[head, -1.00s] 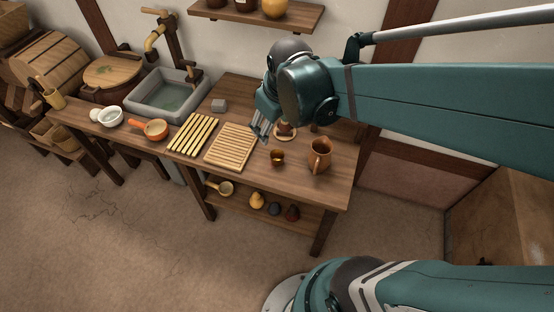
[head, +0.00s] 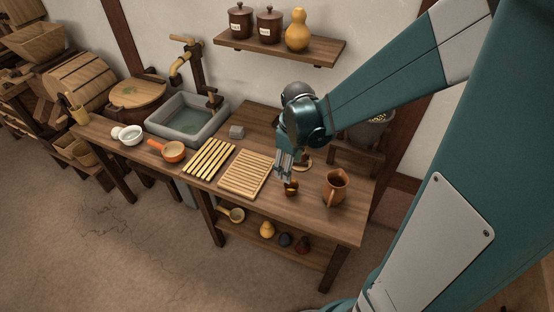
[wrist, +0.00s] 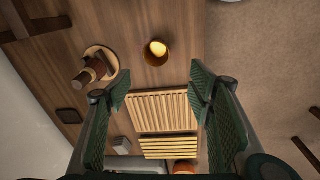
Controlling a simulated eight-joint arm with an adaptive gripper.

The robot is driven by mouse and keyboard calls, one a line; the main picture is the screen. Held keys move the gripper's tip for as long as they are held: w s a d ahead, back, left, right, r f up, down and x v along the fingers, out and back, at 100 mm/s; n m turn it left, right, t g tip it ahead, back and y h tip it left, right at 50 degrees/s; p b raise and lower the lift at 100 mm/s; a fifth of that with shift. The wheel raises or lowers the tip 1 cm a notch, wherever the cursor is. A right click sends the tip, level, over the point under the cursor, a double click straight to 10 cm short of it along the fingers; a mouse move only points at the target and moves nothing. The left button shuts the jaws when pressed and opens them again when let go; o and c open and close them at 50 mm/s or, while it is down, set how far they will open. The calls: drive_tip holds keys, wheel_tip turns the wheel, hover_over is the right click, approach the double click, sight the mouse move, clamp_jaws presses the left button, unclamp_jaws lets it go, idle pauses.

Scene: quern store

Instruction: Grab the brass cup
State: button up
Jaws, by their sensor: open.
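The brass cup (head: 291,188) is a small brown-gold cup standing on the wooden table, between the slatted board and the clay jug. In the wrist view the cup (wrist: 156,53) is seen from above, with a bright yellow patch inside it. My gripper (head: 285,173) points down right over the cup and overlaps its upper edge in the head view. In the wrist view my gripper (wrist: 162,88) is open with nothing between its fingers. The cup lies ahead of the fingertips, between their lines, and they appear apart from it.
A brown jug (head: 337,188) stands right of the cup. A slatted wooden board (head: 245,175) lies to its left, with yellow slats (head: 209,159) beyond. A round saucer (wrist: 113,59) bearing a dark wooden piece sits close behind. A stone sink (head: 188,122) is farther left.

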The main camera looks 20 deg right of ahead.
drive_tip(key=n+g, duration=0.1)
approach(291, 185)
drive_tip(key=shift+s+a+r, duration=0.2)
drive_tip(key=shift+s, duration=0.3)
drive_tip(key=shift+s+a+r, duration=0.15)
drive_tip(key=shift+s+r, duration=0.05)
drive_tip(key=shift+s, duration=0.25)
drive_tip(key=shift+f, duration=0.1)
drive_tip(key=shift+f+b, duration=0.45)
drive_tip(key=shift+f, duration=0.75)
drive_tip(key=shift+f, duration=0.1)
drive_tip(key=shift+f+b, duration=0.8)
drive_tip(key=shift+f, duration=1.7)
drive_tip(key=c, duration=1)
